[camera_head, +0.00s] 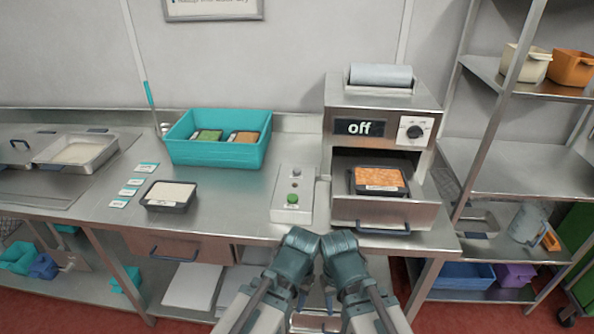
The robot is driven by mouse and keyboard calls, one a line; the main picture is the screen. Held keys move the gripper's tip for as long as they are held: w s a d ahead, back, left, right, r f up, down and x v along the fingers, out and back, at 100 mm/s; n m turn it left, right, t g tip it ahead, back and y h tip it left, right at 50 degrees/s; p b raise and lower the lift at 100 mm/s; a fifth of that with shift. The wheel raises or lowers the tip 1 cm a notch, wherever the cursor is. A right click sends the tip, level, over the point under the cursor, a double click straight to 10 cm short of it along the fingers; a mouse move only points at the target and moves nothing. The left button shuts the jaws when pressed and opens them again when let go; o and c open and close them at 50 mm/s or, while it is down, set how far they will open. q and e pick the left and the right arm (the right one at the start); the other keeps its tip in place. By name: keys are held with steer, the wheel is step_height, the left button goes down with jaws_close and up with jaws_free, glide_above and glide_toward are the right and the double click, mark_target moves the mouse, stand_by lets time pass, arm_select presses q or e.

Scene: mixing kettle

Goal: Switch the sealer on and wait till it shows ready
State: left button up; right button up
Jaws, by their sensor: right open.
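The sealer (337,107) is a steel machine at the right end of the bench, with a film roll (380,75) on top. Its display (359,127) reads "off". A round dial (415,131) sits right of the display. The sealer's drawer (385,213) is pulled out, with a black tray of orange food (379,181) in it. My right gripper (340,243) is open, low at the bench's front edge, below and left of the drawer and apart from the dial. My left gripper (298,242) is close beside it; its jaws cannot be made out.
A grey control box (294,215) with a green button stands left of the sealer. A teal crate (215,158) holds two filled trays. A pale-filled black tray (169,195) and several labels lie on the bench. A steel shelf rack (513,160) stands at right.

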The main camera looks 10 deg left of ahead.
arm_select(q)
jaws_close()
stand_by(1.5)
